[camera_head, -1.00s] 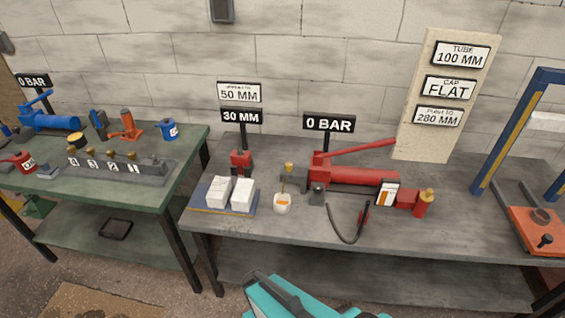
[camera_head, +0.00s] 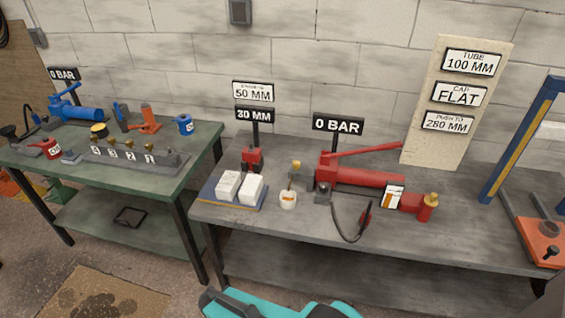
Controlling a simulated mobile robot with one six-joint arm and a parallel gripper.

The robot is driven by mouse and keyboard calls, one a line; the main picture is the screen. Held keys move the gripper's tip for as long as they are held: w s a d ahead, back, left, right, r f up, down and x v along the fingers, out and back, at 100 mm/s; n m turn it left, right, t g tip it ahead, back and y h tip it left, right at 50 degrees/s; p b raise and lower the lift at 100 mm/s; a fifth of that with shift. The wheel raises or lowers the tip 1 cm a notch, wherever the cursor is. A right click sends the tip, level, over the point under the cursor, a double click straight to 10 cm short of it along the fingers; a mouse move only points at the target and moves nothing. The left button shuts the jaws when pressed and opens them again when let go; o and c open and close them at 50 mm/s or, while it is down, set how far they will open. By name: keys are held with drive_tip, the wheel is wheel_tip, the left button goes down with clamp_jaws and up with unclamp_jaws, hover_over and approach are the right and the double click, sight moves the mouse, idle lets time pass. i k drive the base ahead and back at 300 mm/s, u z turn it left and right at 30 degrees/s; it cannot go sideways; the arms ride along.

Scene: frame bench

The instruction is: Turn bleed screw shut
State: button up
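A red hand pump (camera_head: 362,175) with a long red lever lies on the grey bench under a 0 BAR sign (camera_head: 338,124). A brass knob (camera_head: 296,165) stands at the pump's left end, and a brass-topped red fitting (camera_head: 428,206) is at its right end. I cannot tell for sure which brass part is the bleed screw, or how far it is turned. A teal part of my own arm shows at the bottom edge. My gripper is out of view.
The green bench (camera_head: 150,185) at left holds brass fittings and a blue pump. A blue press frame (camera_head: 515,140) stands at right. The grey bench's front is mostly clear.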

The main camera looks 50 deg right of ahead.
sight(295, 164)
drive_tip(key=u, duration=0.25)
drive_tip(key=k, duration=1.7)
drive_tip(key=z, duration=1.05)
drive_tip(key=i, duration=1)
